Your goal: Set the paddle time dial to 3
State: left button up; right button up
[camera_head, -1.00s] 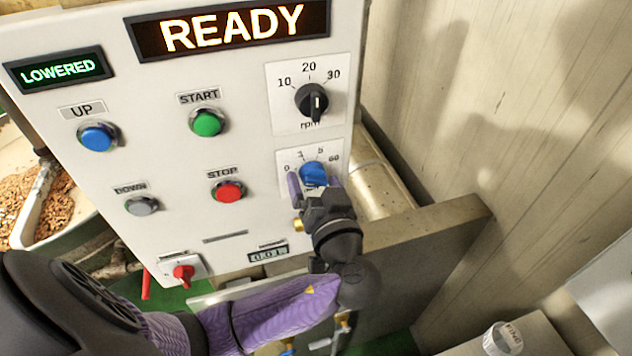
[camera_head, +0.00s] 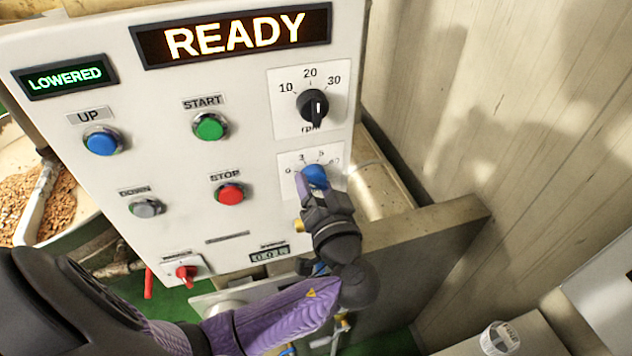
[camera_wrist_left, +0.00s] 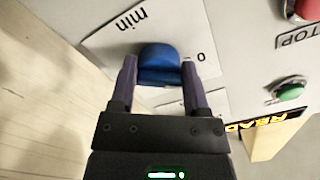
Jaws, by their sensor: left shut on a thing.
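The blue time dial (camera_head: 315,177) sits on the white control panel (camera_head: 250,80), on a plate with marks that read 0, 3, 5 and a blurred last figure. My left gripper (camera_head: 316,186) is shut on the blue dial, with a purple finger on each side. In the left wrist view the dial (camera_wrist_left: 159,64) sits between both fingertips (camera_wrist_left: 160,75), near the printed "min" and "0". The fingers hide part of the dial, and I cannot tell which mark it points to. My right gripper is not in view.
The black rpm dial (camera_head: 313,106) is just above. The green START button (camera_head: 210,127) and red STOP button (camera_head: 229,194) lie to the left. The displays read READY (camera_head: 235,36) and LOWERED (camera_head: 65,77).

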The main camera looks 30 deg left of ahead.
pick_arm(q)
jog(key=m+p, duration=0.2)
jog(key=m, duration=0.2)
jog(key=shift+r, duration=0.15)
jog(key=shift+m+p, duration=0.35)
jog(key=shift+m, duration=0.85)
jog(key=o, duration=1.3)
